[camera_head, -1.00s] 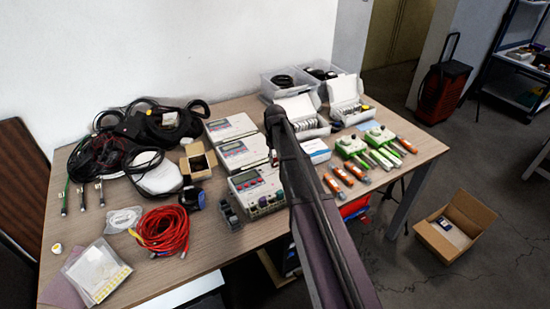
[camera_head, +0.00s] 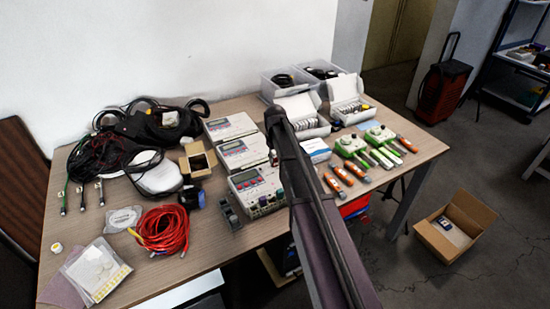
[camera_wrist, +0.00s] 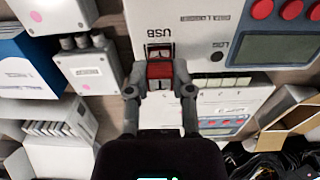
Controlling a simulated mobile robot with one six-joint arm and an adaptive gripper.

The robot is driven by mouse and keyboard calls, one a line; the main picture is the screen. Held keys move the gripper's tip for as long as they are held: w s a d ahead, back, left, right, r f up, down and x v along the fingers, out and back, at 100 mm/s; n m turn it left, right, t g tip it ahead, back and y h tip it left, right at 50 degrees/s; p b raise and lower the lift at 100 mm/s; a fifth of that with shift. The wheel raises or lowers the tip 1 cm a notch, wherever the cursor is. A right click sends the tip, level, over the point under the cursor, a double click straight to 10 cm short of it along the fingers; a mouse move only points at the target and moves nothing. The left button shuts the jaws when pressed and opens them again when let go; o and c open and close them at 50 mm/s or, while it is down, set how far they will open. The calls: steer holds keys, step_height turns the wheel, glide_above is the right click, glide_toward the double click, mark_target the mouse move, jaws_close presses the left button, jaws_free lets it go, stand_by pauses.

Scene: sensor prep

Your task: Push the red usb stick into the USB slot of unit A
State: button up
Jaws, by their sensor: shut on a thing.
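My gripper (camera_wrist: 160,82) is shut on the red usb stick (camera_wrist: 160,70), seen in the wrist view. The stick points at the USB slot (camera_wrist: 160,49) under the "USB" label of a white data logger unit (camera_wrist: 205,20). The stick's front end is at the slot; I cannot tell how far in it is. In the head view the front data logger unit (camera_head: 250,181) stands on the table beside my arm. My arm hides the gripper and the stick there. I cannot read which unit carries the letter A.
Two more data loggers (camera_head: 245,153) (camera_head: 229,127) stand behind the front unit. The wrist view shows a grey box with cable glands (camera_wrist: 88,68) at the left. Orange sticks (camera_head: 334,184) and green boards (camera_head: 351,146) lie to the right. Red cable (camera_head: 163,230) lies at the front left.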

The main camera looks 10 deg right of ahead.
steer(key=o, duration=0.9)
steer(key=shift+o, duration=0.8)
steer(key=shift+r, duration=0.15)
steer(key=shift+r+p, duration=3.35)
steer(key=shift+p, duration=0.2)
steer(key=s+a+r+m+p, duration=0.2)
steer(key=s+m, duration=0.1)
steer(key=s, duration=2.2)
steer(key=shift+a, duration=0.2)
